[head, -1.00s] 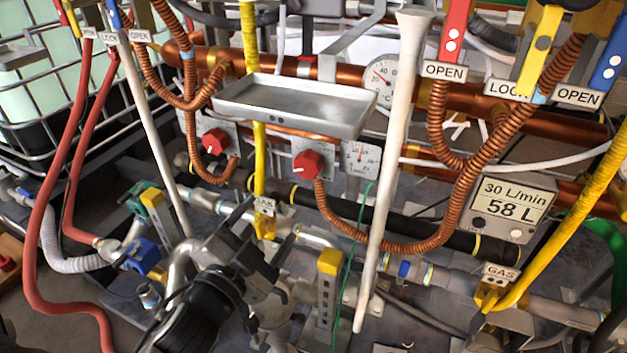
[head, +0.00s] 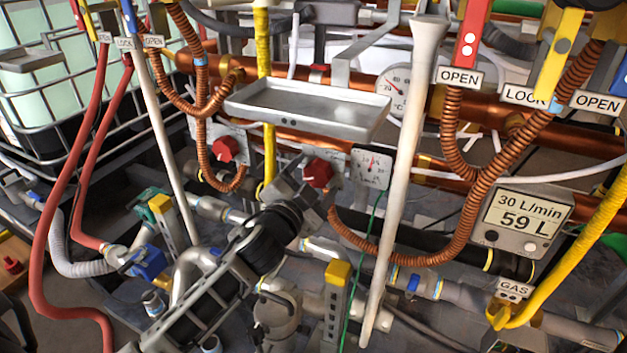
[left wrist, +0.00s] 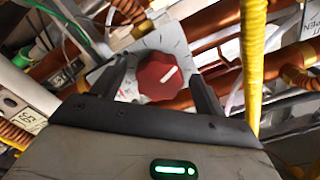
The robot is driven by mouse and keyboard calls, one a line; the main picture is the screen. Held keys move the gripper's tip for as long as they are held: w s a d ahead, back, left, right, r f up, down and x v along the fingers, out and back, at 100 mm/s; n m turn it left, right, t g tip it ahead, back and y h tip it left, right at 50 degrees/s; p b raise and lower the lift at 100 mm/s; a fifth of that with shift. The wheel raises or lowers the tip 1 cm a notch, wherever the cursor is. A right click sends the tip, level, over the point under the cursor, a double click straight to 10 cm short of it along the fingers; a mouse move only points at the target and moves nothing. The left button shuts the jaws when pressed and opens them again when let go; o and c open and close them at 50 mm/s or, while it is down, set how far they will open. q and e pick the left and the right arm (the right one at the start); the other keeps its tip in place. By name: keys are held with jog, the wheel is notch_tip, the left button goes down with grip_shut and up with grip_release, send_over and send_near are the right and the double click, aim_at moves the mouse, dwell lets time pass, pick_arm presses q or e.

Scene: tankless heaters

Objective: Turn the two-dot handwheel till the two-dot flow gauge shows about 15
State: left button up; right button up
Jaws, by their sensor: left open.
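A red handwheel (head: 318,174) sits on a plate below the grey tray, beside a small white dial gauge (head: 372,166). The gauge's red needle points roughly upward; its numbers are too small to read surely. My left gripper (head: 306,190) is at this handwheel, coming from below left, and partly hides its plate. In the left wrist view the red handwheel (left wrist: 158,77) with its white mark lies between the open fingers of my left gripper (left wrist: 160,88); I cannot tell whether they touch it. Any dots on its plate are not readable. My right gripper is not in view.
Another red handwheel (head: 226,149) is to the left. The grey tray (head: 300,108) juts out above. A white pole (head: 403,180) and coiled copper hose (head: 465,215) stand to the right. A display (head: 527,218) reads 30 L/min and 59 L.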

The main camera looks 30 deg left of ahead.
pick_arm(q)
jog(key=shift+w, duration=0.2)
jog(key=shift+c, duration=0.3)
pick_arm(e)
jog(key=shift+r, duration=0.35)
pick_arm(q)
jog(key=c, duration=0.9)
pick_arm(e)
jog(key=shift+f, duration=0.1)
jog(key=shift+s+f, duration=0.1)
